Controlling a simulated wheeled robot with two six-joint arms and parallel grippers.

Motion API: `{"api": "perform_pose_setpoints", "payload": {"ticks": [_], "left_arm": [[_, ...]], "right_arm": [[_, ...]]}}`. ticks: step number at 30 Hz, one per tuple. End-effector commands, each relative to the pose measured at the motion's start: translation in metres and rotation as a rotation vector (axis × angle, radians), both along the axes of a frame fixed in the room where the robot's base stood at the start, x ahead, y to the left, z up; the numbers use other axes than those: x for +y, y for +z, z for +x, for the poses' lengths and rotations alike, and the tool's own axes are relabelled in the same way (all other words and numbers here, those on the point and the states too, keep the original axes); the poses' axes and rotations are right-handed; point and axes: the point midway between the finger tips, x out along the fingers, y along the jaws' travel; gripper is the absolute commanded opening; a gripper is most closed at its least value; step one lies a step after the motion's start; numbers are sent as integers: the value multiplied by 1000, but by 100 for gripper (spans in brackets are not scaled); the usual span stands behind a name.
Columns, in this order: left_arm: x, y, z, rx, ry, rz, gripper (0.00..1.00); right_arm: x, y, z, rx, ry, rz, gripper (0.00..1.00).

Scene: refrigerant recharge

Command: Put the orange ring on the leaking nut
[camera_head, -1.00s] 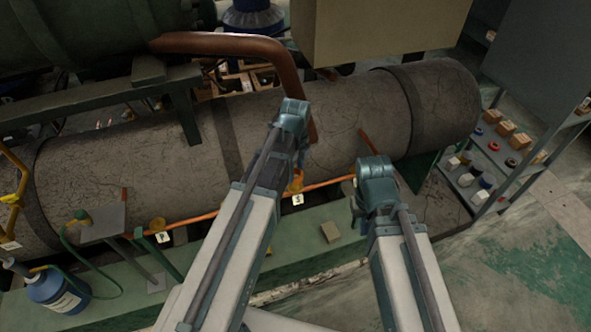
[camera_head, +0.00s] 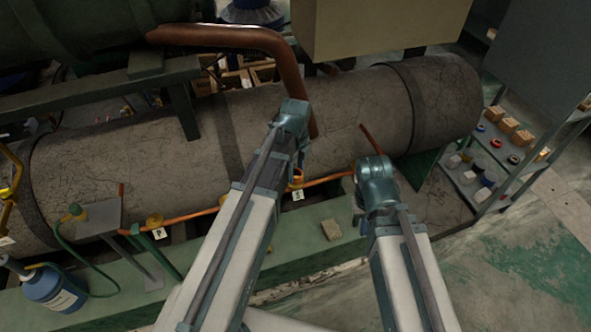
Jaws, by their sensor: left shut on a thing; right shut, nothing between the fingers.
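My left gripper (camera_head: 298,168) points down over the copper pipe beside the tag marked S. It is shut on a small orange thing, apparently the orange ring (camera_head: 296,180), at the brass nut there. My arm and the fingers cover much of this spot, so I cannot tell whether the ring is around the nut or only above it.
A large cracked grey cylinder (camera_head: 130,165) lies behind the pipe. A thick copper pipe (camera_head: 285,60) bends down close to my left wrist. A blue bottle (camera_head: 52,290) with a green hose stands at lower left. A shelf (camera_head: 500,190) at right holds small boxes and rings.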

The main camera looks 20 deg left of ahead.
Motion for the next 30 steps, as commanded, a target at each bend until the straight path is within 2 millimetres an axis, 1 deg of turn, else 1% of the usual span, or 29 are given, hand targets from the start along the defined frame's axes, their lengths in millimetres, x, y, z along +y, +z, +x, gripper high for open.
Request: {"api": "perform_pose_setpoints", "payload": {"ticks": [1, 8, 9, 11, 12, 15, 21, 23, 24, 30], "left_arm": [[0, -5, 0, 0, 0, 0, 21], [0, -16, 0, 0, 0, 0, 21], [0, -16, 0, 0, 0, 0, 54], [0, -14, 0, 0, 0, 0, 65], [0, -14, 0, 0, 0, 0, 72], [0, -14, 0, 0, 0, 0, 87], [0, -14, 0, 0, 0, 0, 87], [0, -14, 0, 0, 0, 0, 98], [0, -14, 0, 0, 0, 0, 100], [0, -13, 0, 0, 0, 0, 100]], "right_arm": [[0, -5, 0, 0, 0, 0, 0], [0, -16, 0, 0, 0, 0, 0], [0, -15, 0, 0, 0, 0, 0], [0, -14, 0, 0, 0, 0, 0], [0, -14, 0, 0, 0, 0, 0], [0, -14, 0, 0, 0, 0, 0], [0, -14, 0, 0, 0, 0, 0], [0, -14, 0, 0, 0, 0, 0], [0, -14, 0, 0, 0, 0, 0], [0, -13, 0, 0, 0, 0, 0]]}}
